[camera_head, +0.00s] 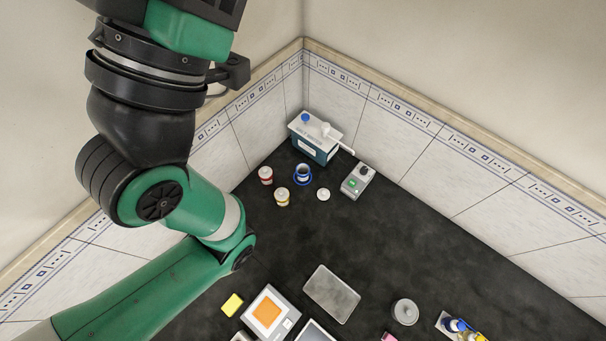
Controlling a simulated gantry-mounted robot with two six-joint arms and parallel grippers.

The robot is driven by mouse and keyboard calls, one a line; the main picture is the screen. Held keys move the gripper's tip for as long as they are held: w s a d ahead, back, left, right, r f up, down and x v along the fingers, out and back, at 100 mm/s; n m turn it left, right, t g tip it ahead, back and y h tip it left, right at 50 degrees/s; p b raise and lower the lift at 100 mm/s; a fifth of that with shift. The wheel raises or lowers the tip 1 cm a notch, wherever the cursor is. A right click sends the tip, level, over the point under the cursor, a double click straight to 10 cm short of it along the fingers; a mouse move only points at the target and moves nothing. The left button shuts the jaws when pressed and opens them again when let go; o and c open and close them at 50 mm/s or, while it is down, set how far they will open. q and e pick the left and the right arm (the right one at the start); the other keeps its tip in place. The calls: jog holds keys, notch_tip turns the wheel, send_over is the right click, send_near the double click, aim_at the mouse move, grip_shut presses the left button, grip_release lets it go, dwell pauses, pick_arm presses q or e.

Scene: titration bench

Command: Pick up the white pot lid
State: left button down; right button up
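A small white round lid (323,194) lies flat on the dark bench top, in front of the titration device and just left of a small grey box. It is clear of my arm. A green and black arm of mine fills the left side of the head view and leaves through the top edge. Neither of my grippers can be made out in this view.
A red-labelled jar (265,175), a yellow-labelled jar (282,197) and a blue cup (303,174) stand left of the lid. Behind are a blue-white device (316,138) and a grey box (357,181). A grey tray (331,294) and grey lidded pot (405,312) are nearer.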

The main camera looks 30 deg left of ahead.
pick_arm(q)
grip_release()
dwell(0.5)
